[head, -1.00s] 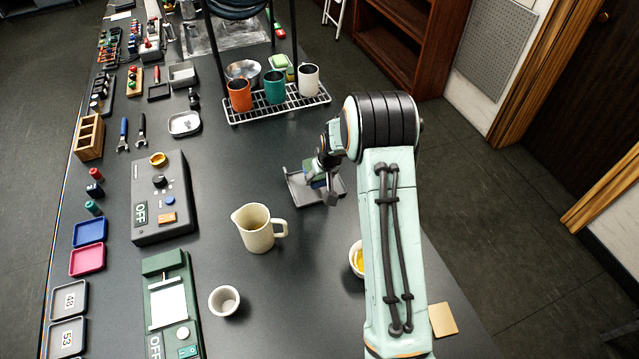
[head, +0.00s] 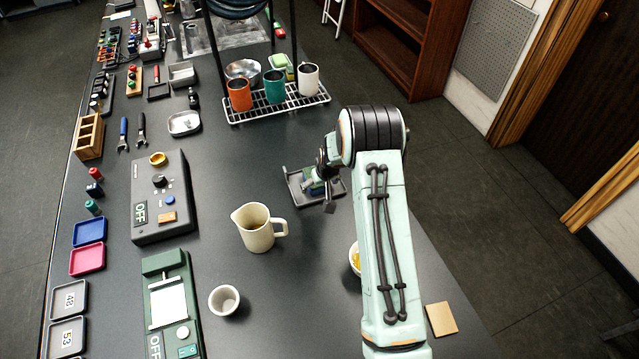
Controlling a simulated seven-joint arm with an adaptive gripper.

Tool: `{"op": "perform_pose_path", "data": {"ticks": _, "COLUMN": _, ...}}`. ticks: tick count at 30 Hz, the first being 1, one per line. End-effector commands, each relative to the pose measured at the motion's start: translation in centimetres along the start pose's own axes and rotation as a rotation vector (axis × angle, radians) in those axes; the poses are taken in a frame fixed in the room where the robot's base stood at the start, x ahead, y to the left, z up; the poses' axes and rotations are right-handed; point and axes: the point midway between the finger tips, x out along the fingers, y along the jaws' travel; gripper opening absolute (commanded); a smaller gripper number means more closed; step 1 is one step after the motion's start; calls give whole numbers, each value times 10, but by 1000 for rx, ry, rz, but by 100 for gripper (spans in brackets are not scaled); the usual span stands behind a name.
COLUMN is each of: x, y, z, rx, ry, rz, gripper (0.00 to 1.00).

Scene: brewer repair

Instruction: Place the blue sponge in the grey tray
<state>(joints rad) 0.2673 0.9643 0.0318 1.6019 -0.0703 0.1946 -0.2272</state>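The grey tray (head: 294,187) lies on the dark bench, just left of my arm. A small blue and green block, apparently the blue sponge (head: 313,186), shows low inside the tray's outline. My gripper (head: 322,190) is over the tray, pointing down at the sponge. One dark fingertip shows at the tray's near side. The other finger is hard to make out, so I cannot tell whether the fingers grip the sponge. Whether the sponge rests on the tray floor is also unclear.
A cream jug (head: 257,232) stands left of and nearer than the tray, with a white cup (head: 224,300) nearer still. A wire rack (head: 270,110) with several cups stands behind. A bowl (head: 354,258) is partly hidden by my arm.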

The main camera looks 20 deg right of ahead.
Motion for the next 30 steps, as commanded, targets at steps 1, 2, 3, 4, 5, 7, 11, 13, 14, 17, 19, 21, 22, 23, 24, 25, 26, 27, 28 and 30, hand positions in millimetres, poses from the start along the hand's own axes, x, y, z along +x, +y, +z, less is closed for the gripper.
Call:
{"op": "perform_pose_path", "data": {"ticks": 1, "x": 0, "y": 0, "z": 0, "rx": 0, "ry": 0, "rz": 0, "gripper": 79}}
{"op": "perform_pose_path", "data": {"ticks": 2, "x": 0, "y": 0, "z": 0, "rx": 0, "ry": 0, "rz": 0, "gripper": 79}}
{"op": "perform_pose_path", "data": {"ticks": 3, "x": 0, "y": 0, "z": 0, "rx": 0, "ry": 0, "rz": 0, "gripper": 79}}
{"op": "perform_pose_path", "data": {"ticks": 4, "x": -1, "y": 0, "z": 0, "rx": 0, "ry": 0, "rz": 0, "gripper": 79}}
{"op": "perform_pose_path", "data": {"ticks": 5, "x": -2, "y": 0, "z": -1, "rx": 0, "ry": 1, "rz": 0, "gripper": 79}}
{"op": "perform_pose_path", "data": {"ticks": 7, "x": -7, "y": 0, "z": -2, "rx": 0, "ry": 1, "rz": 1, "gripper": 79}}
{"op": "perform_pose_path", "data": {"ticks": 11, "x": -30, "y": 0, "z": -2, "rx": 0, "ry": 4, "rz": 2, "gripper": 79}}
{"op": "perform_pose_path", "data": {"ticks": 13, "x": -47, "y": 1, "z": -3, "rx": 0, "ry": 4, "rz": 2, "gripper": 79}}
{"op": "perform_pose_path", "data": {"ticks": 14, "x": -54, "y": 0, "z": -2, "rx": 0, "ry": 4, "rz": 2, "gripper": 79}}
{"op": "perform_pose_path", "data": {"ticks": 17, "x": -78, "y": 0, "z": -2, "rx": 0, "ry": 4, "rz": 1, "gripper": 79}}
{"op": "perform_pose_path", "data": {"ticks": 19, "x": -92, "y": 1, "z": -2, "rx": 1, "ry": 4, "rz": 1, "gripper": 79}}
{"op": "perform_pose_path", "data": {"ticks": 21, "x": -104, "y": 1, "z": -2, "rx": 1, "ry": 3, "rz": 1, "gripper": 79}}
{"op": "perform_pose_path", "data": {"ticks": 22, "x": -108, "y": 1, "z": -2, "rx": 1, "ry": 3, "rz": 1, "gripper": 79}}
{"op": "perform_pose_path", "data": {"ticks": 23, "x": -112, "y": 1, "z": -2, "rx": 1, "ry": 3, "rz": 1, "gripper": 79}}
{"op": "perform_pose_path", "data": {"ticks": 24, "x": -116, "y": 1, "z": -1, "rx": 1, "ry": 1, "rz": 1, "gripper": 79}}
{"op": "perform_pose_path", "data": {"ticks": 25, "x": -118, "y": 0, "z": -1, "rx": 1, "ry": 1, "rz": 1, "gripper": 79}}
{"op": "perform_pose_path", "data": {"ticks": 26, "x": -120, "y": 0, "z": -1, "rx": 1, "ry": 1, "rz": 1, "gripper": 79}}
{"op": "perform_pose_path", "data": {"ticks": 27, "x": -122, "y": 0, "z": -1, "rx": 1, "ry": 1, "rz": 1, "gripper": 79}}
{"op": "perform_pose_path", "data": {"ticks": 28, "x": -123, "y": 0, "z": -1, "rx": 1, "ry": 1, "rz": 1, "gripper": 79}}
{"op": "perform_pose_path", "data": {"ticks": 30, "x": -127, "y": -2, "z": 0, "rx": -1, "ry": -2, "rz": -1, "gripper": 79}}
